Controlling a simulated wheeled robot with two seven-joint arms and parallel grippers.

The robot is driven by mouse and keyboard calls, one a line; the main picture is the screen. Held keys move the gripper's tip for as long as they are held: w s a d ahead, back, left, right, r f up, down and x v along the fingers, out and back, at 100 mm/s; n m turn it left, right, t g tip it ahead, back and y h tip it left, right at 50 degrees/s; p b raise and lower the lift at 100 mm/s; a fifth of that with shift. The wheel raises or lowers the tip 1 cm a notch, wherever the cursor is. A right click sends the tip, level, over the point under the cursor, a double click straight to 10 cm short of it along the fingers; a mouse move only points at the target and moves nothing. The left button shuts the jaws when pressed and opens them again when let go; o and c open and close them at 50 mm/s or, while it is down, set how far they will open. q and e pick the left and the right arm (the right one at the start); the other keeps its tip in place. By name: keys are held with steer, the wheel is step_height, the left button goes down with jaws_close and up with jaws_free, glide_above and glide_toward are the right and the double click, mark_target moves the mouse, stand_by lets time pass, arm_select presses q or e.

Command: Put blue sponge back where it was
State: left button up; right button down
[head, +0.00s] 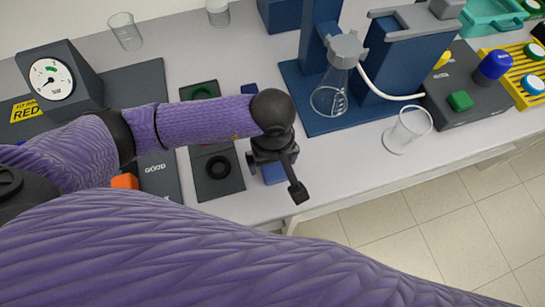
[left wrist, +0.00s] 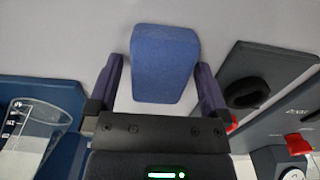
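The blue sponge (head: 273,174) is on the bench near its front edge, partly hidden under my left gripper (head: 278,178). In the left wrist view the sponge (left wrist: 165,65) shows as a blue block between the two fingers of my left gripper (left wrist: 160,62). The fingers stand wide apart. A narrow gap shows on the sponge's left side; the right finger looks close to it, and I cannot tell if they touch. A small flat blue patch (head: 249,89) lies further back on the bench, behind my left arm. My right gripper is not in view.
A dark plate with a black ring (head: 218,165) lies just left of the sponge. A blue stand (head: 310,123) with a flask (head: 329,98) is behind right. A beaker (head: 407,130) stands near the front edge. A gauge box (head: 62,80) is at the left.

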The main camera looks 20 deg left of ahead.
arm_select(q)
steer(key=shift+r, duration=0.1)
step_height(320, 180, up, 12)
steer(key=p, duration=0.2)
steer(key=shift+a, duration=0.1)
